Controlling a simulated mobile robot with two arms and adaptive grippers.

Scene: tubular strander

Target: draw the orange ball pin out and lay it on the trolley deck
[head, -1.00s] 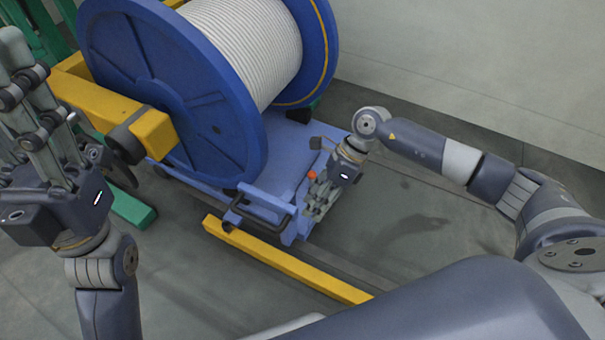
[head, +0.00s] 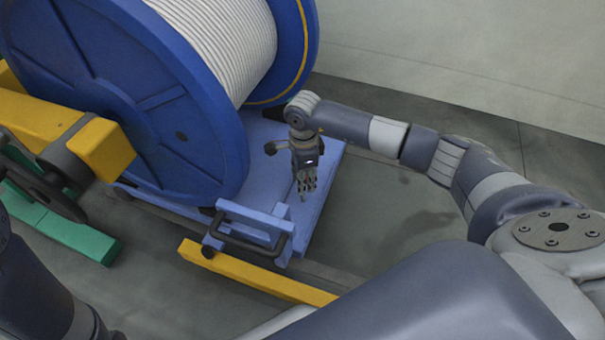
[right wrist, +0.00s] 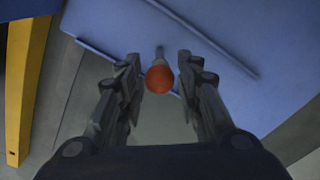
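In the right wrist view an orange ball (right wrist: 159,79) sits between my right fingers, with the thin grey shank of the pin (right wrist: 160,52) running away from it toward the blue deck. My right gripper (right wrist: 160,68) is open around the ball, with narrow gaps seeming to show on both sides. In the head view my right gripper (head: 305,190) points down over the blue trolley deck (head: 318,215); its fingers hide the ball there. I cannot tell whether the shank sits in a hole. My left gripper is outside the head view.
A large blue reel (head: 120,95) of white cable stands on the trolley to the left. A blue frame with a black handle (head: 250,240) is at the deck's near end, beside a yellow floor bar (head: 260,275).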

